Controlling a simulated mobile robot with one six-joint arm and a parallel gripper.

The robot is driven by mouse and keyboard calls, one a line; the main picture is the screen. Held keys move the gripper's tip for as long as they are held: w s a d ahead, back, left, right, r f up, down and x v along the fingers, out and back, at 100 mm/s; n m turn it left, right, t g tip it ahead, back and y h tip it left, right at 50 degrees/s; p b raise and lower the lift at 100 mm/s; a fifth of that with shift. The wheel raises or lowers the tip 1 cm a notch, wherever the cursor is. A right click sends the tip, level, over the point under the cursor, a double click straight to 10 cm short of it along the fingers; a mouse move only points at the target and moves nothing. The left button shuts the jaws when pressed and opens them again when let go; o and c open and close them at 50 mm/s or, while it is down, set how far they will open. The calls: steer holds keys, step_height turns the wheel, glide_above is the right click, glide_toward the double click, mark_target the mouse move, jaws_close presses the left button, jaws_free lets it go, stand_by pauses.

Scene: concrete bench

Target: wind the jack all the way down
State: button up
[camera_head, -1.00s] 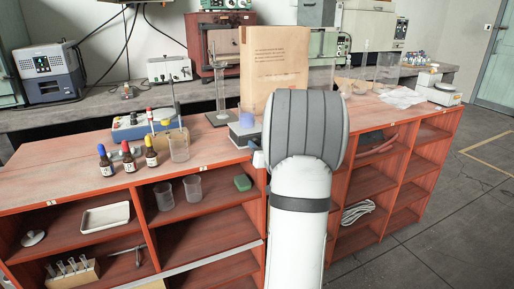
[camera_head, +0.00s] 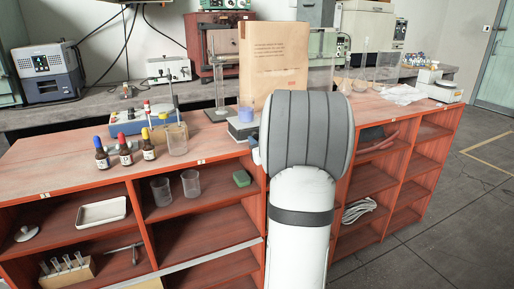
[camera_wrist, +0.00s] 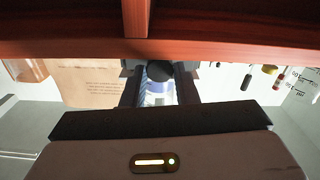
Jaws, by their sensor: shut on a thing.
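The jack (camera_head: 241,131) stands at the front edge of the red-brown bench, left of my arm, its platform low. A small beaker with blue contents (camera_head: 246,115) sits on it. In the wrist view, which looks upside down, a round black knob (camera_wrist: 159,71) lies between the fingers of my gripper (camera_wrist: 159,78), and the gripper is shut on it. The blue and white beaker (camera_wrist: 158,93) shows between the fingers. In the head view my arm hides the gripper and knob.
A paper bag (camera_head: 274,62) stands behind the jack. Dropper bottles (camera_head: 125,154), a glass beaker (camera_head: 177,139) and a blue stirrer (camera_head: 128,121) stand to the left. A glass cylinder on a stand (camera_head: 219,90) is close behind. Open shelves (camera_head: 205,235) lie below.

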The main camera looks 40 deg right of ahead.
steer(key=shift+w+r+n+b, duration=0.1)
steer(key=shift+r+n+b, duration=0.05)
steer(key=shift+n+b, duration=1.05)
steer(key=shift+r+n, duration=0.1)
steer(key=shift+n, duration=0.3)
steer(key=o, duration=1)
steer(key=shift+f, duration=0.2)
steer(key=p+v, duration=0.1)
steer(key=v, duration=0.6)
steer(key=shift+s+a, duration=0.15)
steer(key=shift+s, duration=0.25)
